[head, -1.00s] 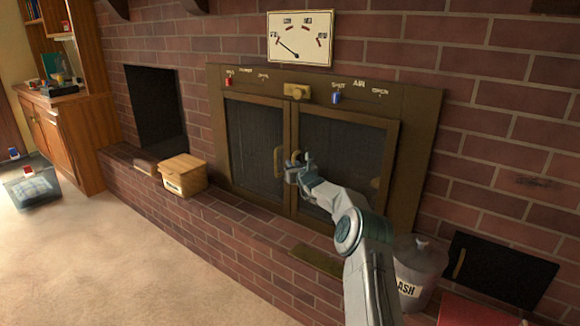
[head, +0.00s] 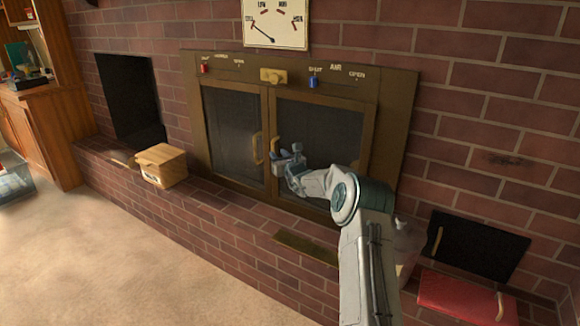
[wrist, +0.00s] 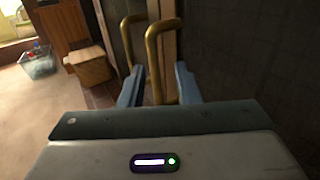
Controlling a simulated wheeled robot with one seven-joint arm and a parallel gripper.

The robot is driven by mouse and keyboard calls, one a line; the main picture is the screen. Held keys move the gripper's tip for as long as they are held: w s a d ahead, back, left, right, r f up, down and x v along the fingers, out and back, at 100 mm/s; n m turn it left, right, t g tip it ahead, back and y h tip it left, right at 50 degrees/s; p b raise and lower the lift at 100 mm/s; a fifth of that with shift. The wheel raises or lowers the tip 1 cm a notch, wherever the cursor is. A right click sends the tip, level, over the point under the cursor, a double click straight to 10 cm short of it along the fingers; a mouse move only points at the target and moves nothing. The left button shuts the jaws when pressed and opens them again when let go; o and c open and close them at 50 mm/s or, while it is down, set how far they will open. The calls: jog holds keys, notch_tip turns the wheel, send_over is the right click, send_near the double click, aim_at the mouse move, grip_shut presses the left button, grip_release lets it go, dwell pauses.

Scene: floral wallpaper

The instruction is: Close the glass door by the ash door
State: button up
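The right glass door (head: 320,135) is a dark pane in a brass frame, on the side nearer the ash door. I cannot tell how far ajar it is. My gripper (head: 288,160) is in front of its brass handle (head: 276,150). In the wrist view my gripper (wrist: 158,88) has its two blue fingers apart, and the right door's handle (wrist: 154,62) lies between them with gaps showing. The left door's handle (wrist: 128,35) is just beyond the left finger. The ash door (head: 478,247) is a small black panel low on the right wall. The left glass door (head: 235,130) is beside the right one.
A brick hearth ledge (head: 215,208) runs below the doors, with a wooden box (head: 162,165) on it at left. A pale ash bin (head: 408,240) is partly behind my arm. A red object (head: 465,297) with a handle is at lower right.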

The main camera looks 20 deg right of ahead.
jog(key=s+d+p, duration=0.1)
jog(key=s, duration=0.7)
jog(key=shift+s+p, duration=0.3)
jog(key=shift+s, duration=0.1)
jog(key=s+a+r+n+g+y+p, duration=0.25)
jog(key=s+a+r+n+p, duration=0.2)
jog(key=a+r, duration=0.25)
jog(key=s+a+r+n+g+y+p, duration=0.1)
jog(key=s+a+r+n+y+p, duration=0.25)
jog(key=a+r+n, duration=0.3)
jog(key=s+a+r+n+g+y+p, duration=0.1)
jog(key=s+a+r+n+g+p, duration=0.75)
jog(key=s, duration=0.55)
jog(key=s+a+r+n+g+h+p, duration=0.1)
jog(key=s+r+n+h+p, duration=0.2)
jog(key=s, duration=0.4)
jog(key=s+r+n+g+p, duration=0.1)
jog(key=s+r+n+p, duration=0.15)
jog(key=s+n, duration=0.35)
jog(key=s+d+r+n+h+p, duration=0.2)
jog(key=s+d+r+h+p, duration=0.1)
jog(key=s, duration=0.5)
jog(key=s+d+r+n+g+h+p, duration=0.1)
jog(key=s+d+r+n+h+p, duration=0.2)
jog(key=s+d+p, duration=0.2)
jog(key=s+d, duration=0.1)
jog(key=s, duration=0.2)
jog(key=shift+d+r+n+h, duration=0.25)
jog(key=shift+r+n+h, duration=0.05)
jog(key=shift+n, duration=0.05)
